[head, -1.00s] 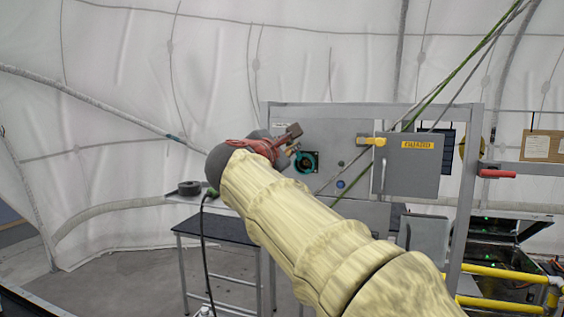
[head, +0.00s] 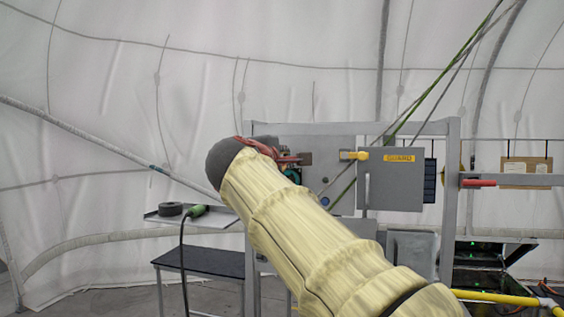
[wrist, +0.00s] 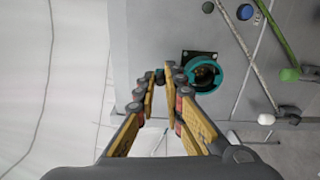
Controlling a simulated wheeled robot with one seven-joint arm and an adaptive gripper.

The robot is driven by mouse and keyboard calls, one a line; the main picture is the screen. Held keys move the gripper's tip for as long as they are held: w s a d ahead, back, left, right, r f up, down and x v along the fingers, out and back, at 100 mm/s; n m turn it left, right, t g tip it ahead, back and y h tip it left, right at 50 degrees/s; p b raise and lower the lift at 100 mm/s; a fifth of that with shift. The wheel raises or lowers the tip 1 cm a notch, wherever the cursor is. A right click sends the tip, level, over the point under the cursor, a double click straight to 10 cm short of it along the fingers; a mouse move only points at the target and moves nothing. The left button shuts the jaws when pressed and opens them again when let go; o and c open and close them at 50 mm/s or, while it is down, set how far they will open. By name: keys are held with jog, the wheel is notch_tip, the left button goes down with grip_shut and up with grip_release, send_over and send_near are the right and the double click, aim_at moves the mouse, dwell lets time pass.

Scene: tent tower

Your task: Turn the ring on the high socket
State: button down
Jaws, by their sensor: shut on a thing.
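The teal ring (wrist: 220,73) sits around a dark round socket (wrist: 203,74) on the grey panel. In the head view only a small teal part of the ring (head: 292,174) shows below my gripper (head: 300,158). In the wrist view my gripper (wrist: 163,80) is at the ring's left side, its yellow-padded fingers converging. A small dark piece shows between the fingertips, next to the ring; my gripper is shut on it, and it appears to be a part of the ring. The fingertips hide where it joins.
The grey guard box (head: 400,185) with its yellow label stands right of the socket. A green rod (wrist: 278,40) and grey rods slant past the panel. A blue button (wrist: 244,12) is near the socket. A shelf (head: 185,215) holds a dark roll (head: 170,209).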

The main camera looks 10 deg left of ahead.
jog(key=shift+w+f, duration=0.1)
jog(key=shift+f, duration=0.1)
jog(key=c, duration=2)
grip_release()
jog(key=shift+o, duration=0.6)
jog(key=shift+r, duration=0.15)
jog(key=s+a, duration=0.1)
jog(key=s, duration=1.1)
jog(key=shift+a, duration=0.3)
